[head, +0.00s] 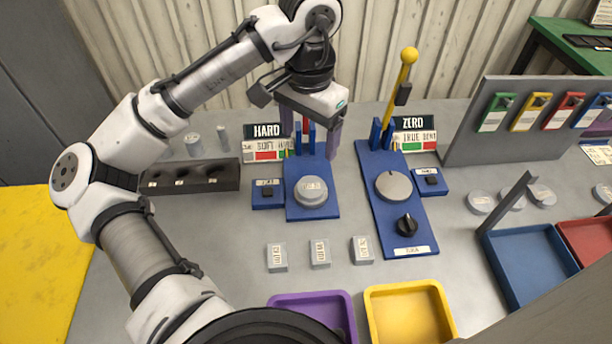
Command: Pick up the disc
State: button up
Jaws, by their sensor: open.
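A grey labelled disc (310,191) lies flat on the blue HARD tester (325,214) in the middle of the table. Several similar grey discs (481,202) lie on the table to the right, near the blue tray. The task does not say which disc is meant. My gripper (313,142) is open, with purple-grey fingers pointing down. It is over the back part of the HARD tester, higher in the picture than the disc on it, and appears empty. The fingers partly hide the HARD sign and the tester's upright posts.
A blue ZERO device (379,228) with a yellow-knobbed lever (408,57) stands to the right. A black block (190,178) is on the left. Small grey blocks (320,253) stand in front, then purple (341,300) and yellow (440,292) trays. A blue tray (492,252) is at right.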

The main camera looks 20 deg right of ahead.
send_over(311, 186)
notch_tip(311, 186, down, 7)
jog(key=shift+w+a+f, duration=0.15)
jog(key=shift+f, duration=0.05)
jog(key=shift+s+f+p, duration=0.2)
jog(key=shift+f+p, duration=0.25)
jog(key=shift+f, duration=2.15)
jog(key=c, duration=1.4)
notch_tip(311, 186, up, 20)
jog(key=shift+r, duration=0.1)
